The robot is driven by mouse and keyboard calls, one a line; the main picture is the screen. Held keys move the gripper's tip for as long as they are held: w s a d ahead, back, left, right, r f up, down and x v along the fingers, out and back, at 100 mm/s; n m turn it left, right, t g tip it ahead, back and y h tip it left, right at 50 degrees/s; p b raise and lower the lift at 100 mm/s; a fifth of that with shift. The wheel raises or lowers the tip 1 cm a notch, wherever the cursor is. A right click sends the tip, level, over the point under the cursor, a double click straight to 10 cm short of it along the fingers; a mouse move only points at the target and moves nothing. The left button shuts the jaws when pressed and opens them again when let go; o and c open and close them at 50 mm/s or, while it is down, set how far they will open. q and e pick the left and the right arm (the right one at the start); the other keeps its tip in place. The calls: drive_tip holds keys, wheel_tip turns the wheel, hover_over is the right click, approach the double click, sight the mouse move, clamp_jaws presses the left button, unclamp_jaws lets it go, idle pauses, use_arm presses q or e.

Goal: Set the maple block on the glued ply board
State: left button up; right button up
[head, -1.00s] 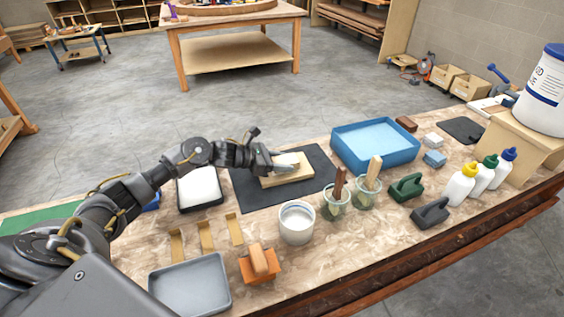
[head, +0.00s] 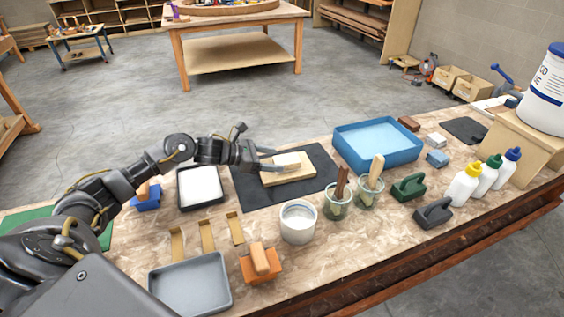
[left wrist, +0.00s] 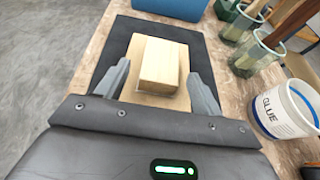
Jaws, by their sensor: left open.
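The pale maple block (left wrist: 160,62) lies on the glued ply board (left wrist: 178,101), which rests on a dark mat (left wrist: 113,52). In the head view the block (head: 287,160) and the board (head: 302,174) show at the middle of the bench, on the mat (head: 252,195). My left gripper (head: 268,160) is open beside the block, its fingers pointing at it. In the left wrist view the two fingers of the left gripper (left wrist: 157,88) stand apart, one on either side of the block's near end, with gaps visible. My right gripper is not in view.
A white glue pot (head: 298,224) and green cups with brushes (head: 337,208) stand in front of the mat. A blue tray (head: 377,146) is right of it. A white-filled tray (head: 201,188) lies left, under my arm. Glue bottles (head: 462,184) stand at the right.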

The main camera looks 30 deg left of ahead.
use_arm(q)
drive_tip(key=b+v, duration=0.1)
drive_tip(key=v, duration=0.5)
drive_tip(key=shift+s+a, duration=0.2)
drive_tip(key=shift+s+a+r, duration=0.25)
drive_tip(key=shift+s+a, duration=0.05)
drive_tip(key=shift+s, duration=0.05)
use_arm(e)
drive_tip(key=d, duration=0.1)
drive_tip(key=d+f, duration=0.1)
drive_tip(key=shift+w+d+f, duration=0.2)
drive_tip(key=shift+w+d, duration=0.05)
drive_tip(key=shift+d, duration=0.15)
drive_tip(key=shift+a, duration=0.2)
